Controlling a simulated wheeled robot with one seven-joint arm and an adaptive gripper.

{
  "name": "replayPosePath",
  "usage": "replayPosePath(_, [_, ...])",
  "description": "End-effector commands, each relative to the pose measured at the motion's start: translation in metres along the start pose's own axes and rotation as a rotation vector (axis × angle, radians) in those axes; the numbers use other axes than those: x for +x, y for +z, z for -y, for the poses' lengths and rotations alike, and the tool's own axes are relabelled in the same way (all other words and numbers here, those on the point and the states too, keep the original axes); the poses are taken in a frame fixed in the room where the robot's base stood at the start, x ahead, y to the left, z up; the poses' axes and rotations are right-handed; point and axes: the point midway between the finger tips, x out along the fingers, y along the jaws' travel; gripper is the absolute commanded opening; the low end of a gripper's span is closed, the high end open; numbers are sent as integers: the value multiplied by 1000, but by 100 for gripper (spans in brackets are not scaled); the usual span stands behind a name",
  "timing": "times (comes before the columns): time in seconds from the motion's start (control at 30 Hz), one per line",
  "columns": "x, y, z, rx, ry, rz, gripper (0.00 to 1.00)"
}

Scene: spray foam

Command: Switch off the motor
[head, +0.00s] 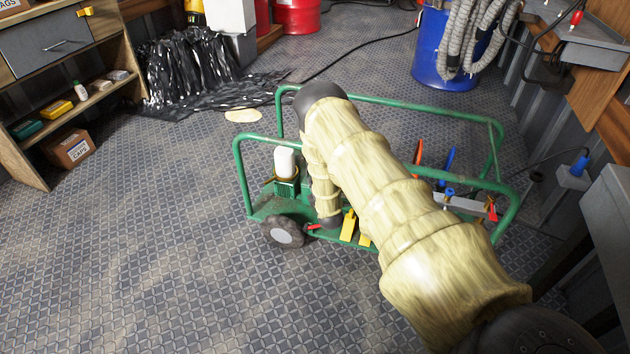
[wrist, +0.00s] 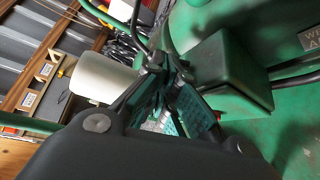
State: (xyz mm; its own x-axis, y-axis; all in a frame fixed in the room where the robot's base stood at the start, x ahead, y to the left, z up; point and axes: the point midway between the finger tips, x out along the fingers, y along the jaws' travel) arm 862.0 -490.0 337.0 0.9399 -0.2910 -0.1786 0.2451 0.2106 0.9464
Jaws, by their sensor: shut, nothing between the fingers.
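A green tube-framed cart (head: 243,180) with wheels stands on the floor in the head view, largely hidden behind my arm. My gripper is hidden in the head view. In the wrist view my gripper (wrist: 172,88) is shut and empty, close to a dark green box (wrist: 228,75) on a green machine (wrist: 215,20). I cannot tell whether the fingers touch it. This machine may be the motor; no switch can be made out. A white cylinder (head: 285,162) stands on the cart's left end, and a white rounded part (wrist: 103,77) shows at left in the wrist view.
Yellow levers (head: 348,225) and a red lever (head: 314,226) sit low on the cart. A blue drum (head: 443,50) with grey hoses stands behind. A wooden shelf unit (head: 25,165) is at left. Open floor lies at front left. A black cable runs behind the cart.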

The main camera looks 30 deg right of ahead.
Motion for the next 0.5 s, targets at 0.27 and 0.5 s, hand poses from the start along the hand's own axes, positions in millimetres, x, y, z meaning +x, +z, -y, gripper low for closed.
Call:
replayPosePath(0.27, [-8, 0, -3, 0, -1, -1, 0])
replayPosePath(0.5, [-41, 2, -5, 0, -5, 4, 0])
